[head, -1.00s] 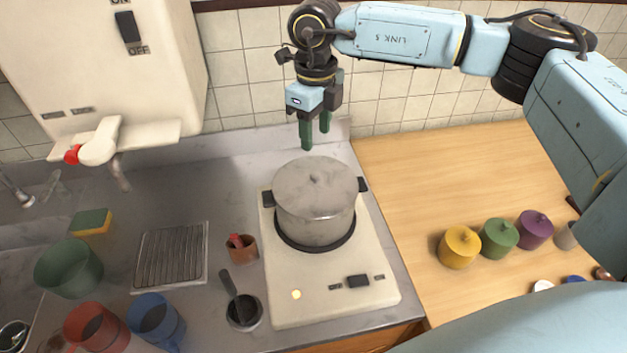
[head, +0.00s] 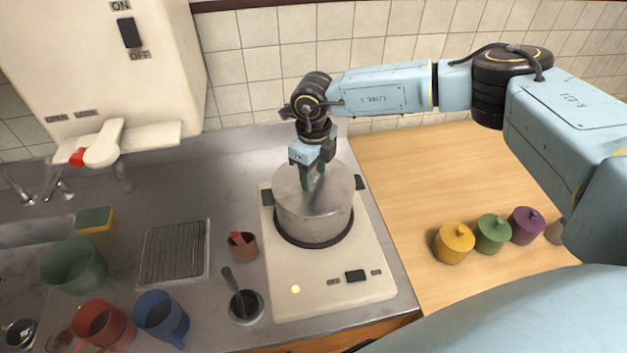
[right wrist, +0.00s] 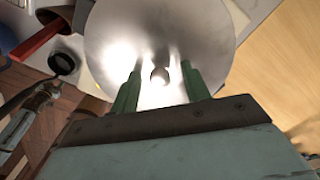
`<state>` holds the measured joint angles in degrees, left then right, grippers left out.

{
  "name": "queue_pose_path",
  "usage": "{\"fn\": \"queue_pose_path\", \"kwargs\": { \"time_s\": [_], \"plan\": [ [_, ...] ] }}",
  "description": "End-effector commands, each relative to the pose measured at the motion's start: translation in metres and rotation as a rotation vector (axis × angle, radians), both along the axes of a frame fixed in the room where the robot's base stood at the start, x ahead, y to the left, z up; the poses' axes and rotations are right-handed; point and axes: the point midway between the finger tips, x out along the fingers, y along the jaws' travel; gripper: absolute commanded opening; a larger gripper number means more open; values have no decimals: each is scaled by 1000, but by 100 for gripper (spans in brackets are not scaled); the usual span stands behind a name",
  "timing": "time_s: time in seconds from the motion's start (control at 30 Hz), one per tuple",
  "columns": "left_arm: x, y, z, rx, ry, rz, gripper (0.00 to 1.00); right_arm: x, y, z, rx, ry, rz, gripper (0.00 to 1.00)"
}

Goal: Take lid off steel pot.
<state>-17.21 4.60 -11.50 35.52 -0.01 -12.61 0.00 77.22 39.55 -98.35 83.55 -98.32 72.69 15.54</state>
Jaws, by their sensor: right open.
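The steel pot (head: 313,224) stands on the cream hot plate (head: 325,281), with dark side handles. Its steel lid (head: 338,181) is on it and also fills the middle of the right wrist view (right wrist: 205,40). My right gripper (head: 314,181) is over the lid, pointing down, and hides the knob in the head view. In the right wrist view the round lid knob (right wrist: 160,76) shows between its two green fingers, which are apart on either side of it. I cannot tell any contact. My left gripper is not in view.
Left of the hot plate are a brown cup (head: 243,246), a dark pot with a handle (head: 246,306) and a wire rack (head: 175,252). Yellow (head: 454,243), green (head: 492,234) and purple (head: 526,226) lidded jars stand on the wooden counter (head: 420,190), which is clear nearer the pot.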

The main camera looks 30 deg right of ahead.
Motion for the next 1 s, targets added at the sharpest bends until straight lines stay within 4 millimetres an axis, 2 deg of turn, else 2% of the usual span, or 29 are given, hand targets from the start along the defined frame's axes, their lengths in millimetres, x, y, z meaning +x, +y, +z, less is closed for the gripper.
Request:
{"fn": "queue_pose_path", "kwargs": {
  "time_s": [0.13, 0.4, 0.5, 0.8, 0.87, 1.0],
  "plan": [
    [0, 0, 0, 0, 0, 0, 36, 0, 0, 0, 0, 0, 0, 45],
    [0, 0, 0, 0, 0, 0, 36, 0, 0, 0, 1, -1, 0, 10],
    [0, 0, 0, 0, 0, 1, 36, 0, 0, 1, 1, -1, 0, 0],
    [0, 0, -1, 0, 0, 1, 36, 1, 0, 4, 2, -3, 0, 0],
    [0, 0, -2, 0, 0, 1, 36, 2, 1, 10, 3, -5, 0, 0],
    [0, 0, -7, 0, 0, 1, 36, 2, 0, 33, 3, -7, 0, 0]
  ]
}}
